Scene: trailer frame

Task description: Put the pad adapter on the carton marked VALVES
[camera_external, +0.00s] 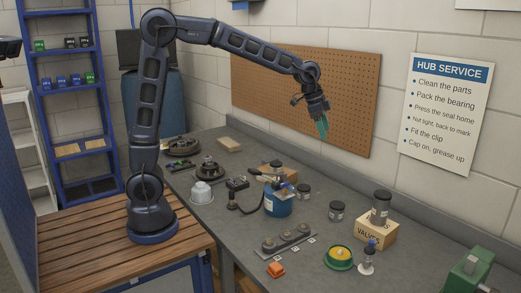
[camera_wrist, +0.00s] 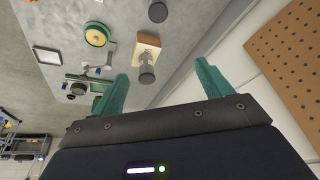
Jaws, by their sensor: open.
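The carton marked VALVES (camera_external: 377,234) is a tan box on the right part of the bench, and a dark grey cylinder (camera_external: 380,207) stands upright on it. In the wrist view the carton (camera_wrist: 149,40) and the cylinder (camera_wrist: 147,75) show beyond the fingers. My gripper (camera_external: 322,126) has teal fingers, is open and empty, and hangs high above the bench. It also fills the lower wrist view (camera_wrist: 161,76). I cannot tell for sure which piece is the pad adapter. An orange block (camera_external: 276,270) and a green and yellow round piece (camera_external: 338,258) lie at the front.
A green machine (camera_external: 468,271) stands at the right end. A pegboard (camera_external: 300,90) is on the wall behind.

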